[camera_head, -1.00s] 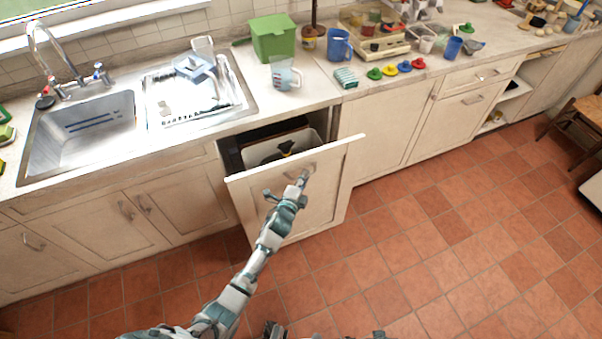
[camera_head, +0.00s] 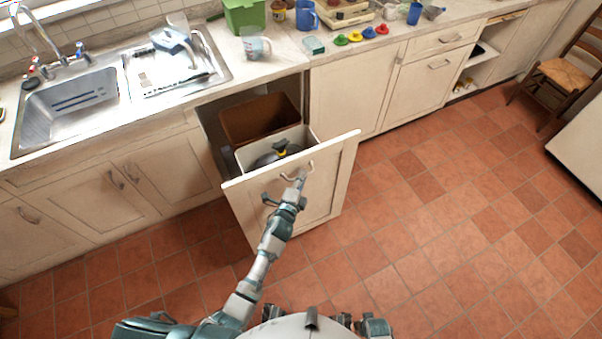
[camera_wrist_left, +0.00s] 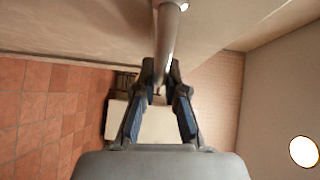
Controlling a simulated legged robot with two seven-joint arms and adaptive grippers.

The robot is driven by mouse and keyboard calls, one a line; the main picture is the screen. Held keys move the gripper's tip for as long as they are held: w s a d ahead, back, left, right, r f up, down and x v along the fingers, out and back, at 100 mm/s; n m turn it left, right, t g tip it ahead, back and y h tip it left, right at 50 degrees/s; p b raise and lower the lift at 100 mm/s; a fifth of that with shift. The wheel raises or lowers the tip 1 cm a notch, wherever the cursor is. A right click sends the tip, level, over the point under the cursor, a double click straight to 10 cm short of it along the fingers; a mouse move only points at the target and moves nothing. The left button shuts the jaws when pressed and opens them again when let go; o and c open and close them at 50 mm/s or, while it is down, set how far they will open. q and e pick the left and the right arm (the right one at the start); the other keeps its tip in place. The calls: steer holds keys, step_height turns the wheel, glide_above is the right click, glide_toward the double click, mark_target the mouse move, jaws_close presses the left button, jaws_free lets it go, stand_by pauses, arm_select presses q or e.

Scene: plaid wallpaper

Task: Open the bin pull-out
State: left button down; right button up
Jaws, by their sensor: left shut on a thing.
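The bin pull-out (camera_head: 326,203) stands well out from the cabinet under the counter. Behind its cream front panel are a white bin (camera_head: 245,158) holding something dark and a brown bin (camera_head: 250,118) farther back. My left gripper (camera_head: 297,178) is at the upper middle of the front panel, shut on the curved metal handle (camera_head: 311,168). In the left wrist view the two fingers (camera_wrist_left: 162,75) close around the handle bar (camera_wrist_left: 168,35). My right gripper cannot be made out in these views.
A measuring cup (camera_head: 257,47) and small coloured items stand on the counter above. The tiled floor (camera_head: 430,240) is clear in front and to the right. A wooden chair (camera_head: 565,75) stands at far right.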

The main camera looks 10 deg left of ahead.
arm_select(q)
steer(key=shift+s+a+f, duration=0.15)
steer(key=shift+s+f, duration=0.2)
steer(key=shift+f, duration=0.15)
arm_select(e)
steer(key=shift+s+d+f, duration=0.15)
steer(key=shift+d+f, duration=0.05)
steer(key=shift+d, duration=0.15)
arm_select(q)
steer(key=c, duration=1.2)
jaws_free()
steer(key=shift+a, duration=0.1)
steer(key=shift+r, duration=0.25)
steer(key=f+v, duration=0.1)
steer(key=v, duration=1.1)
steer(key=shift+a+r, duration=0.25)
steer(key=shift+r, duration=0.15)
arm_select(e)
steer(key=shift+a+r, duration=0.2)
steer(key=shift+a, duration=0.1)
arm_select(q)
steer(key=shift+w+d, duration=0.15)
steer(key=shift+d, duration=0.05)
arm_select(e)
steer(key=shift+d+f, duration=0.1)
